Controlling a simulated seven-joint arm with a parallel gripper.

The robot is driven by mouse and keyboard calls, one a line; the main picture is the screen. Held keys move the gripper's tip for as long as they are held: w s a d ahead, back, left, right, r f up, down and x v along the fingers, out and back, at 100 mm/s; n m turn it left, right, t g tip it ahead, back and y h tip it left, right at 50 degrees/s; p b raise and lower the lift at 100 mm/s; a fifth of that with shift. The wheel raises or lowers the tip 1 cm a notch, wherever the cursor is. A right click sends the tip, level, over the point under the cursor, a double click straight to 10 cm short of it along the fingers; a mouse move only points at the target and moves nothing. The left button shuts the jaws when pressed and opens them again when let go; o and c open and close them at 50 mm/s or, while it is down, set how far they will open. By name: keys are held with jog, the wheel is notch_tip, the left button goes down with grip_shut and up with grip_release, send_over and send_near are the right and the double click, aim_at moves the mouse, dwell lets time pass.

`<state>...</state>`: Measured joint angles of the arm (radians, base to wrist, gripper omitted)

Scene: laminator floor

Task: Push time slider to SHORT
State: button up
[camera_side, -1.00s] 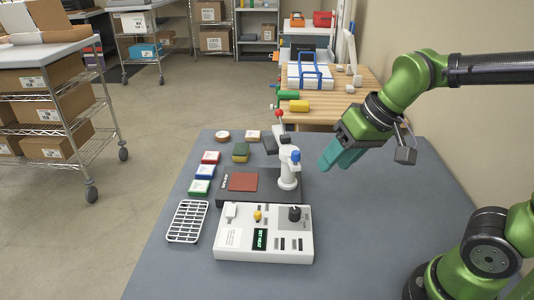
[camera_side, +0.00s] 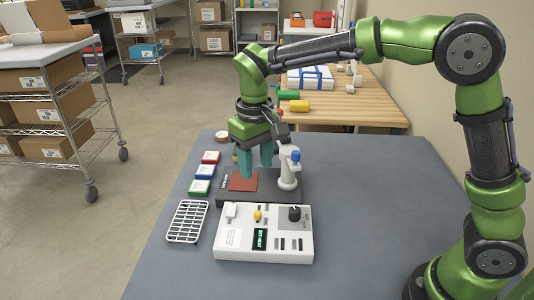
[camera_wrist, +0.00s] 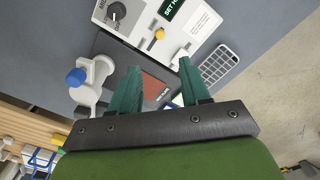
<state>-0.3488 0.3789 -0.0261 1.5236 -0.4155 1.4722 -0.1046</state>
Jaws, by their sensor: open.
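A white control box (camera_side: 262,232) lies at the front of the grey table. On top it has a yellow knob (camera_side: 257,216), a white rocker or lever (camera_side: 231,211), a dark display reading SET HEAT (camera_side: 260,239) and a black dial (camera_side: 295,213). No label reading TIME or SHORT is legible, so I cannot tell which part is the time slider. My gripper (camera_side: 256,166) is open and empty, pointing down over the black press base behind the box. In the wrist view the yellow knob (camera_wrist: 159,34) shows beyond and between the open fingers (camera_wrist: 159,70).
Behind the box is the press base (camera_side: 210,197) with a red-brown pad (camera_side: 242,182) and a white post (camera_side: 287,172) with a blue knob, close right of my fingers. A white wire rack (camera_side: 187,221) and coloured blocks (camera_side: 205,171) lie left. The table's right side is clear.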

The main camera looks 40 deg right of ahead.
aim_at(258, 213)
notch_tip(258, 213, down, 14)
jog(key=shift+r, duration=0.1)
dwell(0.4)
grip_shut()
